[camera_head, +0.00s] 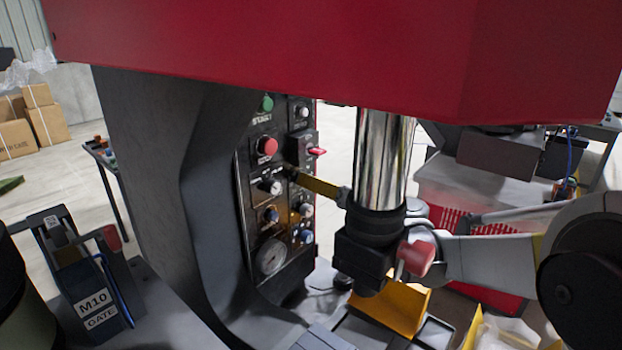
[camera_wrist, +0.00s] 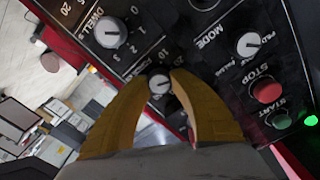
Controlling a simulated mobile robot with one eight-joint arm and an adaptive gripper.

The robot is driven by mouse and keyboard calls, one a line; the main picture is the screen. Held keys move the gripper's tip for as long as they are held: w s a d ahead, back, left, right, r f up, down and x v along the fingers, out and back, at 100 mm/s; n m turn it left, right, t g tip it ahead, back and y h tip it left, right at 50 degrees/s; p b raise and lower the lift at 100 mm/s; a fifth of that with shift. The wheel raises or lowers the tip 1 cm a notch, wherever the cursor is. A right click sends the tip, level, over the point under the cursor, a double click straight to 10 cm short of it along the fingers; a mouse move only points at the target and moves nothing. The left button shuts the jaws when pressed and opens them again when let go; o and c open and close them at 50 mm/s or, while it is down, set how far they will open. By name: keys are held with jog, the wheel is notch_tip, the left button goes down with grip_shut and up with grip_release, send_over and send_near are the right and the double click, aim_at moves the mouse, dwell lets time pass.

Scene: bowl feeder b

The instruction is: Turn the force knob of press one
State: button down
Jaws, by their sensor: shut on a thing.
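The force knob (camera_wrist: 158,84) is a small round knob with a pale face, on the dark control panel of the press (camera_head: 250,190). In the wrist view it sits between the tips of my gripper's (camera_wrist: 164,78) two yellow fingers, which are closed on its sides. Part of its scale shows beside it, and the fingers cover some of the lettering. In the head view my gripper (camera_head: 292,174) reaches the panel from the right, behind the chrome ram (camera_head: 382,160). The force knob itself is hidden there by the fingers.
The dwell knob (camera_wrist: 110,32), mode knob (camera_wrist: 250,44), red stop button (camera_wrist: 267,90) and start button (camera_wrist: 280,118) are close by. The red press head (camera_head: 330,50) overhangs; a yellow block (camera_head: 395,305) lies below the ram.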

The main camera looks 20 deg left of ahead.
jog(key=shift+s+m+p, duration=0.1)
jog(key=shift+m+p, duration=0.2)
jog(key=shift+m, duration=1.8)
jog(key=shift+a, duration=0.1)
jog(key=c, duration=1.1)
grip_release()
jog(key=shift+o, duration=0.2)
jog(key=v, duration=1.2)
